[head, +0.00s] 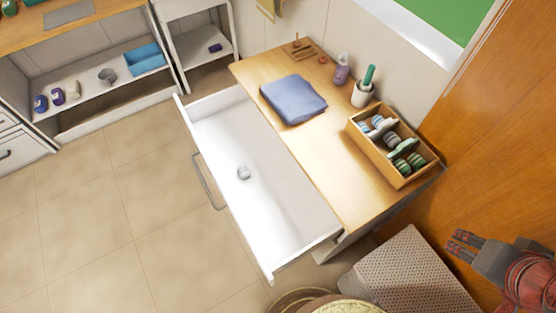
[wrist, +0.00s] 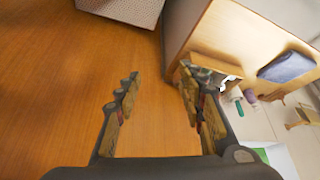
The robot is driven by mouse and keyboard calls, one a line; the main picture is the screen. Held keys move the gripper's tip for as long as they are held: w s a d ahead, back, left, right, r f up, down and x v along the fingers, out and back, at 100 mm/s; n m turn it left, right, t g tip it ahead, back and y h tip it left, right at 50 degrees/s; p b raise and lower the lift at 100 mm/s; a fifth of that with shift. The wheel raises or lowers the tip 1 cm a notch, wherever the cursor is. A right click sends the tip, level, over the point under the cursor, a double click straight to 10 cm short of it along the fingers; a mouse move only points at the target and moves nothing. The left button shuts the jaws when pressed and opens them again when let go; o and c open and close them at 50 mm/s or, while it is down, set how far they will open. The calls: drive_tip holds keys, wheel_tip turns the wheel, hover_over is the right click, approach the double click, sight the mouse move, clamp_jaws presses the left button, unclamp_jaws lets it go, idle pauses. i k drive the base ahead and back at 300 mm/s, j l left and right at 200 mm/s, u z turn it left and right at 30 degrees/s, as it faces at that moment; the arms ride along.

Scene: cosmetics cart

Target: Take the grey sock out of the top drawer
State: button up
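The top drawer (head: 215,127) is pulled wide open, its white inside facing up. A small rolled grey sock (head: 243,173) lies on the drawer floor, near the middle. My gripper (head: 455,243) is at the lower right of the head view, well to the right of the drawer and apart from it. In the wrist view my gripper (wrist: 158,82) has its fingers spread with nothing between them. The sock does not show in the wrist view.
On the wooden top (head: 295,150) are a folded blue cloth (head: 293,99), a wooden box (head: 402,182) of rolled items, a purple bottle (head: 341,69) and a white cup (head: 361,95). A woven hamper (head: 410,275) stands between my gripper and the drawer. Floor left of the drawer is clear.

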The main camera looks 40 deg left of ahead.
sight(245, 174)
drive_tip(key=u, duration=2.05)
drive_tip(key=i+j+z, duration=0.15)
drive_tip(key=j+z, duration=0.15)
drive_tip(key=j, duration=0.35)
drive_tip(key=j+z, duration=0.3)
drive_tip(key=j, duration=0.3)
drive_tip(key=i+j+z, duration=0.15)
drive_tip(key=j, duration=0.3)
drive_tip(key=i+j+z, duration=0.15)
drive_tip(key=j, duration=0.3)
drive_tip(key=j+z, duration=0.15)
drive_tip(key=j, duration=0.25)
drive_tip(key=i+j, duration=0.15)
